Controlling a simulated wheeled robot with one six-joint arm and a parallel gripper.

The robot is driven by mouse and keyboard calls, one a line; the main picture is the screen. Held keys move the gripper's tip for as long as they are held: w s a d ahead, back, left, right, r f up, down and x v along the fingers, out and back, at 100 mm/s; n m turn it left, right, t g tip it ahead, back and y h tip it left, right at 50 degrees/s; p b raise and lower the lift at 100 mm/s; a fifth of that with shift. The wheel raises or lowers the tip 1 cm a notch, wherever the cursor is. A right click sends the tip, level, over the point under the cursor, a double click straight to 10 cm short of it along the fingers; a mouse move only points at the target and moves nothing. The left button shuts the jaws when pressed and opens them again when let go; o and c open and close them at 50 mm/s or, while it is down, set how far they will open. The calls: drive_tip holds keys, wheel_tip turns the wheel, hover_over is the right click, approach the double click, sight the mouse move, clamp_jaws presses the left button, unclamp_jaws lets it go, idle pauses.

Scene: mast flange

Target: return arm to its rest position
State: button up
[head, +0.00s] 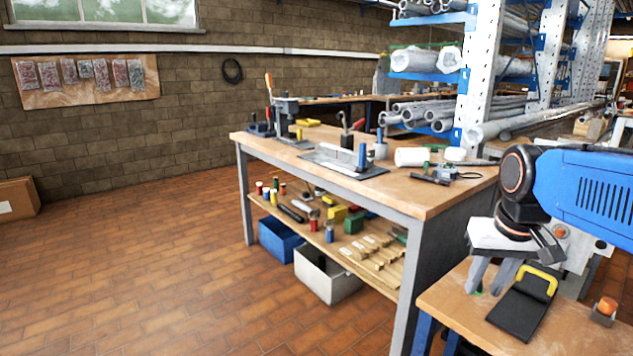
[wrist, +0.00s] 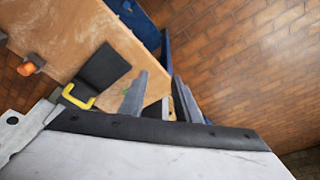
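My gripper (head: 485,290) hangs at the right of the head view, below my blue wrist housing. Its two grey fingers point down over the left end of a small wooden bench (head: 440,302). The fingers stand apart with nothing seen between them. In the wrist view the fingers of my gripper (wrist: 160,108) also show a gap, with the bench edge and the floor beyond. My arm reaches in from the right edge, and most of it is out of view.
A black plate with a yellow handle (head: 523,310) lies on the small bench, close right of my fingers. A block with an orange knob (head: 605,308) sits farther right. A large workbench (head: 430,194) with tools stands behind. The tiled floor (head: 150,265) at left is clear.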

drive_tip(key=s+a+f+n+t, duration=0.1)
drive_tip(key=s+a+f, duration=0.3)
drive_tip(key=s+f, duration=0.5)
drive_tip(key=shift+s+n+t, duration=0.4)
drive_tip(key=shift+s+t, duration=0.1)
drive_tip(key=shift+s, duration=0.75)
drive_tip(key=shift+r, duration=0.1)
